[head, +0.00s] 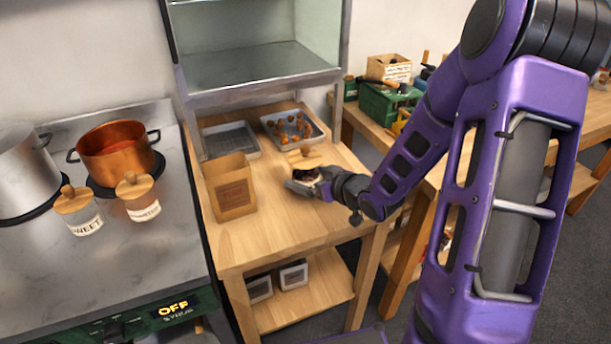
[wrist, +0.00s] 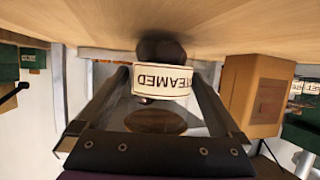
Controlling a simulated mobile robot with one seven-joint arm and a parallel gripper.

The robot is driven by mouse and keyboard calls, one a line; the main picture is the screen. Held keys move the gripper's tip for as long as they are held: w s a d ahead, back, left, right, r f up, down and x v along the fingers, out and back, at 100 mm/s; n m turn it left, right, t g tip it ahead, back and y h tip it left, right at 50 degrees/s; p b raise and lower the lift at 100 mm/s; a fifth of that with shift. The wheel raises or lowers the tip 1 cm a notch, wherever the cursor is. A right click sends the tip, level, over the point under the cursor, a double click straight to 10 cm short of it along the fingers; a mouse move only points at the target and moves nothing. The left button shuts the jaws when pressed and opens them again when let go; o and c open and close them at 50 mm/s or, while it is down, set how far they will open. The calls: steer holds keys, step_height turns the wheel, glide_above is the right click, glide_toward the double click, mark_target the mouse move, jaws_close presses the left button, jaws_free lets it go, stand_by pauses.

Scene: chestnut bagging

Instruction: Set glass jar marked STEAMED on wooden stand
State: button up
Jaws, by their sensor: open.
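The glass jar marked STEAMED (wrist: 160,80) shows upside down in the wrist view, with its label facing the camera and dark contents. In the head view the jar (head: 304,176) has a wooden lid and appears upright on the top of the wooden stand (head: 285,222), right of the middle. My gripper (head: 312,183) is open, with its fingers on either side of the jar. The wrist view shows the jar between the two fingers (wrist: 162,85), its base against the wood.
A brown box (head: 230,188) stands on the wooden top left of the jar. Two trays lie behind: a grey one (head: 229,139) and one with chestnuts (head: 293,127). Jars (head: 77,211) (head: 138,197) and a copper pot (head: 116,150) are on the stove. The front of the top is clear.

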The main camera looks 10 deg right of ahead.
steer(key=p+v, duration=0.2)
steer(key=v, duration=0.8)
steer(key=shift+s+d+r, duration=0.1)
steer(key=shift+s+d, duration=0.1)
steer(key=shift+s, duration=0.15)
